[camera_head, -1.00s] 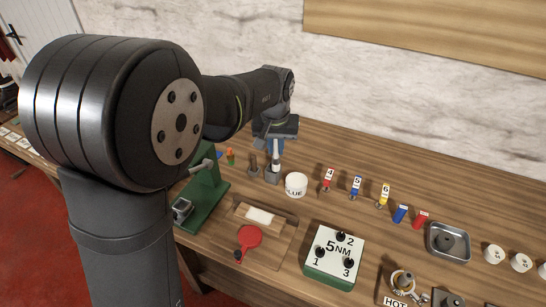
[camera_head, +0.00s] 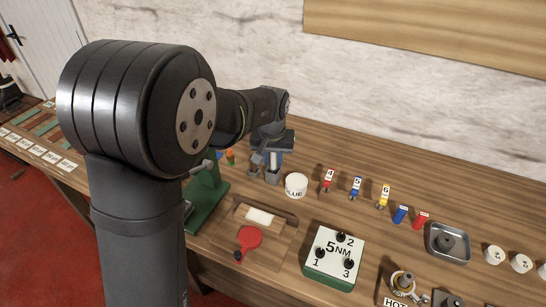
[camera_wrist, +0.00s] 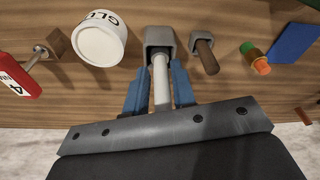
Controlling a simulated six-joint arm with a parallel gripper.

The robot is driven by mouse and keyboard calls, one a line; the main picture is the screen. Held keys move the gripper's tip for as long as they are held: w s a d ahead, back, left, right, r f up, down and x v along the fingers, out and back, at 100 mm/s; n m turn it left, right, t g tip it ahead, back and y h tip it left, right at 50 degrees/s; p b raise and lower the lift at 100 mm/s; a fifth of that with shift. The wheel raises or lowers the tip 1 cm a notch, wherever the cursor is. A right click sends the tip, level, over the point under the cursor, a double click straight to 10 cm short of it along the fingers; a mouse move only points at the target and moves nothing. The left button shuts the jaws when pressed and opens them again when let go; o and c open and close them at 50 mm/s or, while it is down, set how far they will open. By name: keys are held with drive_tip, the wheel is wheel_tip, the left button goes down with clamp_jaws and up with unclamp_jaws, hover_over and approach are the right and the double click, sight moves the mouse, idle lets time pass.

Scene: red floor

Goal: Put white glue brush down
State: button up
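The white glue brush (camera_wrist: 160,82) stands with its lower end in a square grey holder (camera_wrist: 160,40), its white handle pointing up toward my wrist. My gripper (camera_wrist: 159,72) has its two blue fingers either side of the handle, with narrow gaps showing, so it looks open. In the head view the brush (camera_head: 273,160) is upright in its holder (camera_head: 272,177) under my gripper (camera_head: 266,158). The lower end of the brush is hidden inside the holder. The white glue pot (camera_head: 296,185) stands just right of the holder; in the wrist view it is at left (camera_wrist: 99,42).
A second holder with a brown handle (camera_wrist: 206,55) stands close beside the brush holder. An orange and green piece (camera_wrist: 258,60) is near it. A green stand (camera_head: 207,198), a board with a red paddle (camera_head: 249,238) and a 5NM box (camera_head: 334,255) are in front.

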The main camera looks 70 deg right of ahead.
drive_tip(key=shift+o, duration=1)
wheel_tip(320, 180, up, 12)
drive_tip(key=a, duration=0.2)
drive_tip(key=shift+s, duration=0.35)
